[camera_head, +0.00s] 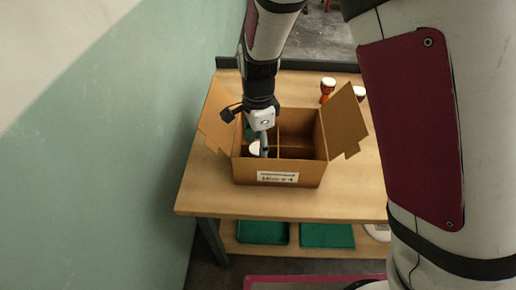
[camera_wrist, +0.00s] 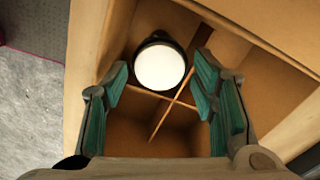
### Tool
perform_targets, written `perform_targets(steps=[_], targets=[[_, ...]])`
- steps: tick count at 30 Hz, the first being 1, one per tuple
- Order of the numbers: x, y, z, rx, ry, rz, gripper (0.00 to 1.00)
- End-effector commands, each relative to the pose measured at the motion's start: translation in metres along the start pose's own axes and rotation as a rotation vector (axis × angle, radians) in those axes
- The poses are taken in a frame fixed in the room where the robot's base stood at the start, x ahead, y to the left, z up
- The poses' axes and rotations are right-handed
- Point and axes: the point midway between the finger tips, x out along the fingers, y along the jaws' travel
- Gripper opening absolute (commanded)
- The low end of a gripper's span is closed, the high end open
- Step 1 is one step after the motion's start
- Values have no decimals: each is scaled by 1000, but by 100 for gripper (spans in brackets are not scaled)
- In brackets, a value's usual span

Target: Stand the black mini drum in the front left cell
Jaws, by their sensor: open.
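The black mini drum (camera_wrist: 160,66) shows a round white head and a dark rim in the wrist view; most of its body is hidden below the head. In the head view its white head (camera_head: 254,148) shows in the front left cell of the cardboard box (camera_head: 278,177), head up. My gripper (camera_wrist: 163,78) is open, with its green-padded fingers on either side of the drum and a gap to each side. In the head view my gripper (camera_head: 263,146) reaches down into the box's left part and partly hides the drum.
Thin dividers (camera_wrist: 174,101) cross inside the box. Its side flaps (camera_head: 343,122) stand open. Red-orange drums (camera_head: 327,90) stand behind it on the wooden table (camera_head: 205,198). A green wall lies to the left. The table front is clear.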

Motion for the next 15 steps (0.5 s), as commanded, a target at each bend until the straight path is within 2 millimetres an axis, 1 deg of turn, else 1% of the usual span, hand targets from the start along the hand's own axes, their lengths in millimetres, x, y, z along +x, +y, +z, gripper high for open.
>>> perform_targets(steps=[1,6,10,15], targets=[[-14,-1,1,0,-1,-6,53],[-49,-1,1,-1,-1,-5,53],[-69,0,0,0,-1,-3,53],[-84,-1,0,0,0,-2,53]])
